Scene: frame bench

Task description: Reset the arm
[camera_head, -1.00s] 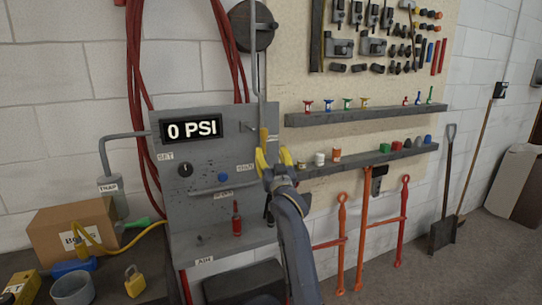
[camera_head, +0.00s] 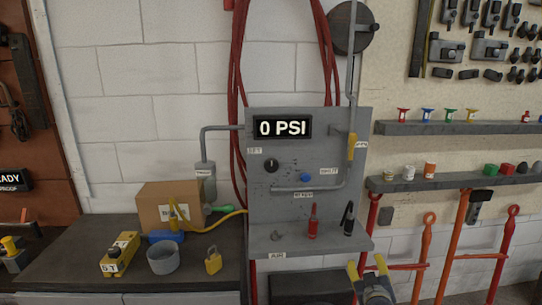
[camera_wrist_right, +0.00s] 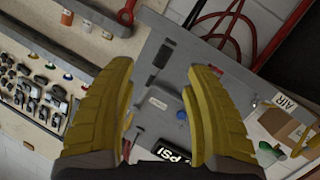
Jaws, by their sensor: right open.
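My right gripper (camera_head: 367,267) is at the bottom edge of the head view, in front of the grey panel's shelf. Its yellow fingers are spread apart with nothing between them, and they also show open in the right wrist view (camera_wrist_right: 162,72). The grey panel (camera_head: 258,205) carries a display (camera_head: 283,127) reading 0 PSI, a black knob (camera_head: 271,165), a blue button (camera_head: 305,178) and a yellow-handled lever (camera_head: 351,146). The gripper is below the lever and apart from it. My left gripper is not in view.
The left bench (camera_head: 215,282) holds a cardboard box (camera_head: 160,205), a grey cup (camera_head: 163,259) and a yellow padlock (camera_head: 213,262). Red-handled tools (camera_head: 423,250) lean on the right.

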